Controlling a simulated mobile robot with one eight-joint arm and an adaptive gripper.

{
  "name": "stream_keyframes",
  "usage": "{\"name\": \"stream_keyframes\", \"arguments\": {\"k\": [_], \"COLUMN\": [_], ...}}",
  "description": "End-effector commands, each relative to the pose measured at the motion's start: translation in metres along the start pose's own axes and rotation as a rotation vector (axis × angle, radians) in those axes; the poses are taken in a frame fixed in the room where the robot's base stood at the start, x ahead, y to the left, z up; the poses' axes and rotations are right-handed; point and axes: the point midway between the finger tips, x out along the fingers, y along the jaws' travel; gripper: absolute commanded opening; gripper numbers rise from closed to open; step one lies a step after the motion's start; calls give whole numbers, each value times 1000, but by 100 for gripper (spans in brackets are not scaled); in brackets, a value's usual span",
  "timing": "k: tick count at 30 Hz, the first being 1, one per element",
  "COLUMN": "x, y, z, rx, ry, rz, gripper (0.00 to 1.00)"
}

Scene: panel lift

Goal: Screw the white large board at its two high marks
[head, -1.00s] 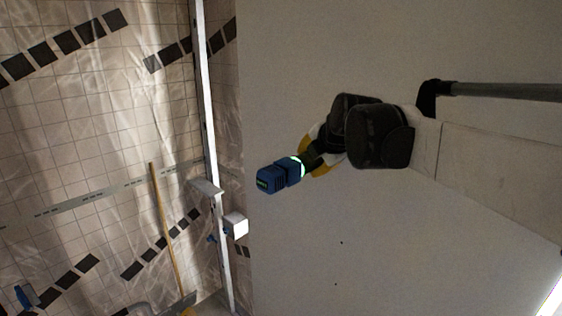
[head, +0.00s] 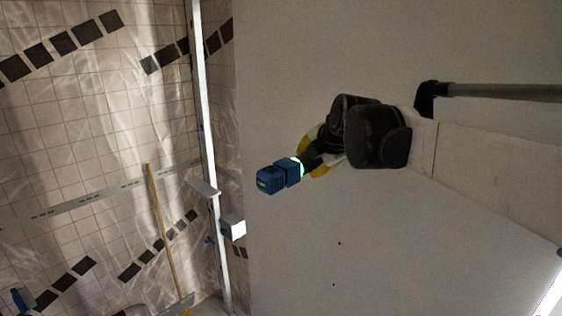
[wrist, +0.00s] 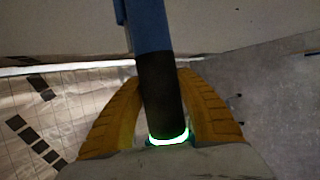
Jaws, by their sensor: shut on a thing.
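The large white board (head: 420,220) fills the right side of the head view. It carries two small dark marks, one (head: 339,243) above the other (head: 333,284), below my arm. My gripper (wrist: 165,110) has yellow fingers closed around the dark handle of a blue screwdriver (head: 279,177). The screwdriver has a glowing green ring. It also shows in the wrist view (wrist: 148,30), pointing away from the fingers. In the head view it lies in front of the board's left part. Its tip is hidden, and I cannot tell whether it touches the board.
A white metal post (head: 208,130) stands left of the board, with a small white box (head: 233,227) beside it. A wooden-handled broom (head: 163,230) leans by the tiled wall (head: 80,130), which is covered in clear plastic sheeting. A grey bar (head: 510,91) stretches across the upper right.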

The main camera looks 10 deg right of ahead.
Motion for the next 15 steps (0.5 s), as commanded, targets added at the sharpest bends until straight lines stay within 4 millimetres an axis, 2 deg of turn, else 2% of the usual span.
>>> {"name": "stream_keyframes", "arguments": {"k": [15], "x": [1], "y": [1], "z": [4], "rx": [0], "ry": [-1], "rz": [1], "gripper": [0]}}
